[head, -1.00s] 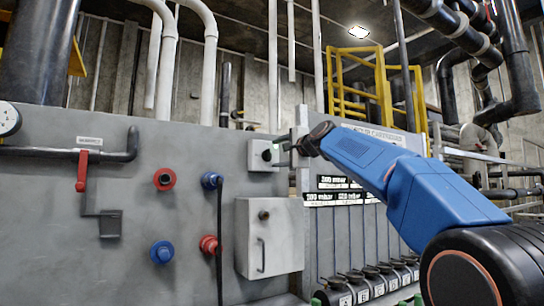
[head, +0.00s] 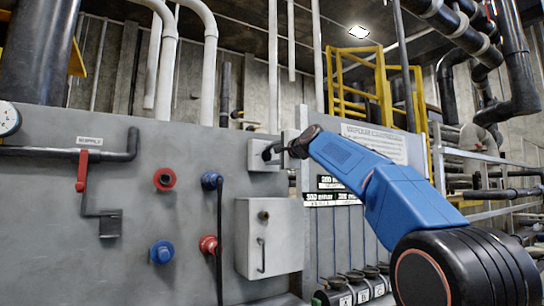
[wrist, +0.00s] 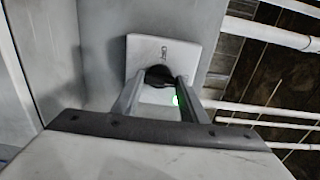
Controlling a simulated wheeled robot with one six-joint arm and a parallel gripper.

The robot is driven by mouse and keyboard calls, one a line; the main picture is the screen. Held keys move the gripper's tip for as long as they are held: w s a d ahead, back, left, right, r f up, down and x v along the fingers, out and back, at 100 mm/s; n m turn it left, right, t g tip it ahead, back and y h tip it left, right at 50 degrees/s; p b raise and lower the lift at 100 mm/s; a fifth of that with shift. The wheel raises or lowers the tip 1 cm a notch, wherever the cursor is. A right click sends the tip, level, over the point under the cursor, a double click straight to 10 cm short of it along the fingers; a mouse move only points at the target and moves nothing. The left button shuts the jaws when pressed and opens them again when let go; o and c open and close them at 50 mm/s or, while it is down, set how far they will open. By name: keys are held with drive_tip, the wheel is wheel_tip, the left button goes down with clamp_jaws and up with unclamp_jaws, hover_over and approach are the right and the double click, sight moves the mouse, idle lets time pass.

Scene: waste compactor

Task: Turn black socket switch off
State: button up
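The black switch knob (head: 266,154) sits on a small pale box (head: 256,155) on the grey panel. In the wrist view the knob (wrist: 158,76) shows at the centre, on the box's pale plate (wrist: 182,46). My gripper (head: 270,154) reaches the box from the right. Its two fingers (wrist: 159,80) are apart, one on each side of the knob, with the tips beside it. Whether they touch the knob is not clear. A small green light (wrist: 176,100) shows by the right finger. The fingers partly hide the knob in the head view.
A grey cabinet (head: 268,238) stands out from the panel below the box. Red and blue sockets (head: 162,252), a black cable (head: 220,250) and a red lever (head: 81,172) are to the left. White pipes (head: 210,70) run above.

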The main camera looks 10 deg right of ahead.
drive_tip(key=shift+n, duration=0.3)
drive_tip(key=n, duration=1.3)
drive_tip(key=shift+f, duration=0.1)
drive_tip(key=shift+n, duration=2.1)
drive_tip(key=o, duration=1)
drive_tip(key=shift+o, duration=0.2)
